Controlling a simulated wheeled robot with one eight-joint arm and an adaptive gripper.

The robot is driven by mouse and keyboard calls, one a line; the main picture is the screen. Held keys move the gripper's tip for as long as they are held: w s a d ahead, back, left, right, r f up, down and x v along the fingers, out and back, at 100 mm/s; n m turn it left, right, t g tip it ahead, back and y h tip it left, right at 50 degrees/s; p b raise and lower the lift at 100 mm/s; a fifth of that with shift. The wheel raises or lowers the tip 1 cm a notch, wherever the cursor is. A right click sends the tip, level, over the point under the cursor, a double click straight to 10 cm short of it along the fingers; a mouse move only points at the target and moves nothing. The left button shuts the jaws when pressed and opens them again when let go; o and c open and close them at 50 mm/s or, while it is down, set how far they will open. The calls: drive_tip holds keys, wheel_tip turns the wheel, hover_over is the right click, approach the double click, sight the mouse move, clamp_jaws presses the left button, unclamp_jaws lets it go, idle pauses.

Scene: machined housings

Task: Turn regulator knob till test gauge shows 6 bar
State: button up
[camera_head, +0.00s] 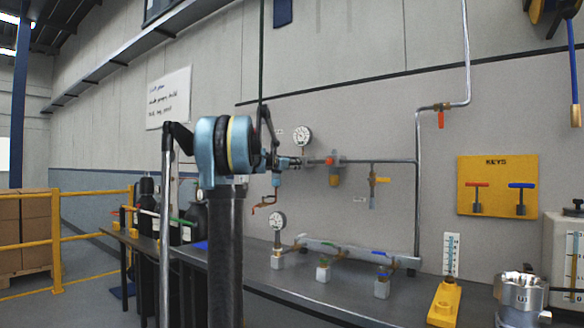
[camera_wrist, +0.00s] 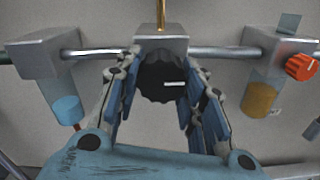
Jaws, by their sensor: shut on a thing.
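The black regulator knob (camera_wrist: 165,68) with a white mark pointing right is in the middle of the wrist view, below a grey block on the pipe. My gripper (camera_wrist: 160,88) has its two fingers on either side of the knob, shut on it. In the head view my gripper (camera_head: 291,163) is at the wall pipe, and my arm and fingers hide the knob there. One round gauge (camera_head: 302,136) is on the wall just above the gripper. Another gauge (camera_head: 277,221) stands on the bench manifold. Both dials are too small to read, and I cannot tell which is the test gauge.
An orange-red knob (camera_wrist: 301,67) over an amber bowl is right of my fingers. A blue-ended fitting (camera_wrist: 67,110) is to the left. The bench (camera_head: 262,282) carries a manifold with coloured valves (camera_head: 345,253). A yellow KEYS board (camera_head: 497,186) hangs at the right.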

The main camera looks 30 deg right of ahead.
drive_tip(key=m, duration=0.4)
drive_tip(key=shift+w+a+m, duration=0.1)
drive_tip(key=shift+w+m, duration=0.05)
drive_tip(key=shift+m, duration=0.15)
drive_tip(key=m, duration=0.4)
drive_tip(key=shift+r+m, duration=0.15)
drive_tip(key=shift+m, duration=0.15)
drive_tip(key=m, duration=0.4)
drive_tip(key=shift+m, duration=0.3)
drive_tip(key=shift+o, duration=0.2)
drive_tip(key=shift+m, duration=1.9)
drive_tip(key=o, duration=1)
drive_tip(key=shift+r, duration=0.1)
drive_tip(key=shift+o, duration=0.2)
